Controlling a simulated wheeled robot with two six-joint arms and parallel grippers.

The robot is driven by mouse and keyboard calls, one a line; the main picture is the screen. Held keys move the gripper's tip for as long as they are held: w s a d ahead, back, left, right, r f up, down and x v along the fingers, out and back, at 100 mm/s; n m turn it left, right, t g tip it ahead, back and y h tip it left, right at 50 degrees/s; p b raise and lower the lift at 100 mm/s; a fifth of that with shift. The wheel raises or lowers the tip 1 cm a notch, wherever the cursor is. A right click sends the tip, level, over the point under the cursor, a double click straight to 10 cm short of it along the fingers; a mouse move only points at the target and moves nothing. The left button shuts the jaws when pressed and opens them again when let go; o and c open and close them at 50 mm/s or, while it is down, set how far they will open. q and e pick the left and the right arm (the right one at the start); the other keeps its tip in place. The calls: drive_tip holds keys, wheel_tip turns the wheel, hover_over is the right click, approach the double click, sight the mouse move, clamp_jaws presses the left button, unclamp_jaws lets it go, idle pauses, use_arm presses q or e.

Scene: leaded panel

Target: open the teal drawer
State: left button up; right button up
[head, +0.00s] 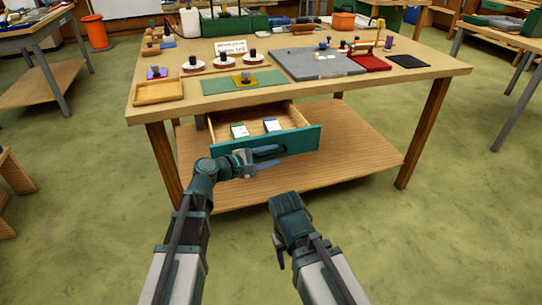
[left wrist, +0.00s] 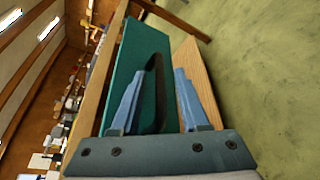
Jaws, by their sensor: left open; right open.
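My left gripper (head: 266,158) is at the drawer's front. In the left wrist view the black handle (left wrist: 158,92) on the teal front (left wrist: 136,62) lies between the two blue fingers, which are apart, with a gap visible on the right side. Whether a finger touches the handle I cannot tell. My right gripper (head: 292,225) is open and empty, low in front of the table, away from the drawer.
The worktable (head: 415,88) holds a green mat (head: 225,88), a grey board (head: 300,66), a red tray (head: 372,63) and a wooden tray (head: 158,92). A lower shelf (head: 340,165) lies beneath the drawer. The green floor in front is clear.

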use_arm(q)
drive_tip(key=p+v, duration=0.3)
drive_tip(key=v, duration=1)
drive_tip(key=shift+s+a, duration=0.25)
drive_tip(key=shift+a, duration=0.1)
drive_tip(key=s+d+m+g+y+p, duration=0.4)
drive_tip(key=s+d+m+g+p, duration=0.4)
drive_tip(key=p, duration=0.4)
drive_tip(key=s+a+r+m+g+y+p, duration=0.1)
drive_tip(key=s+a+r+m+y+p, duration=0.2)
drive_tip(key=s+m+y+p, duration=0.5)
drive_tip(key=shift+s+a+r+m+g+y+p, duration=0.2)
drive_tip(key=shift+a+r+m+g+y+p, duration=0.15)
drive_tip(key=shift+r+m+y+p, duration=0.4)
